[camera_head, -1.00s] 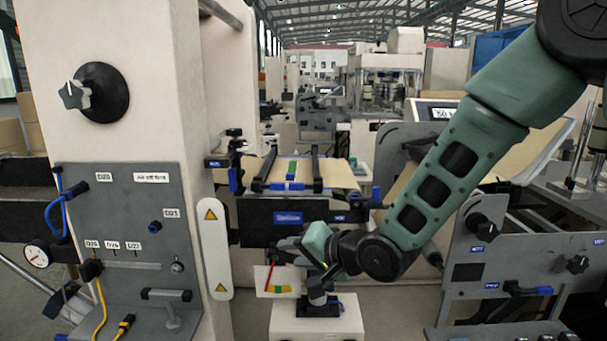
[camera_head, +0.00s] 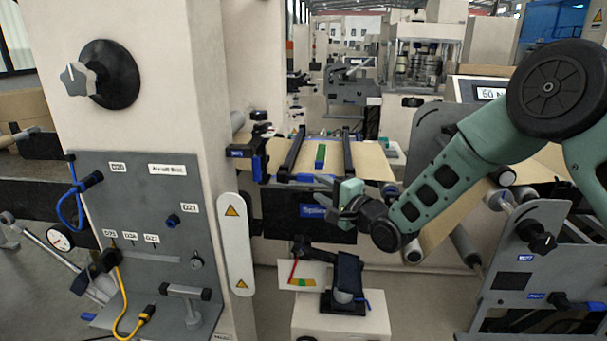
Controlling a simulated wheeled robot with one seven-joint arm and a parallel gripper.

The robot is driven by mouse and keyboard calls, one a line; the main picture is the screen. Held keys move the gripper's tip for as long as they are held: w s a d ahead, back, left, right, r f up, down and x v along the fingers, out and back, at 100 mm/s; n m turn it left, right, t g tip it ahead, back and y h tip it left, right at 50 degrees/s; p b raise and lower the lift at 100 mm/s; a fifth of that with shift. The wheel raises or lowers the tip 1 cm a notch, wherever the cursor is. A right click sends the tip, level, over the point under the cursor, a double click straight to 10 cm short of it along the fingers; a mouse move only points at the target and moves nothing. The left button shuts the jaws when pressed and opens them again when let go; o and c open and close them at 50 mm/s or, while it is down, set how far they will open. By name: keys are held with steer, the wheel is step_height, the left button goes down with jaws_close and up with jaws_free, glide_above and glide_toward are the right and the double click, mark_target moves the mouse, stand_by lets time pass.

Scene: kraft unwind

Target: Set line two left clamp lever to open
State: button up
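The splice table (camera_head: 375,161) stands mid-view, with a brown web over it, two dark clamp bars running away from me and a blue-and-green strip between them. The left bar (camera_head: 293,151) and right bar (camera_head: 348,158) lie along the web. A dark bracket with a blue handle (camera_head: 257,166) sits at the table's left side; which part is the left clamp lever, and its setting, are too small to tell. My gripper (camera_head: 318,194) is in front of the table's dark front panel (camera_head: 275,219), right of the blue handle. Its fingers look apart and empty.
A pale pedestal (camera_head: 340,318) with a dark tilted stand (camera_head: 344,280) and a coloured gauge card (camera_head: 301,276) is below my gripper. A grey panel (camera_head: 150,215) with cables and a knob column (camera_head: 170,45) stand left. A machine frame with knobs (camera_head: 520,260) stands right.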

mark_target(305, 180)
steer(key=p+x, duration=0.1)
steer(key=x, duration=0.6)
steer(key=shift+w+a+p, duration=0.25)
steer(key=shift+a+p, duration=0.05)
steer(key=shift+p, duration=0.1)
jaws_close()
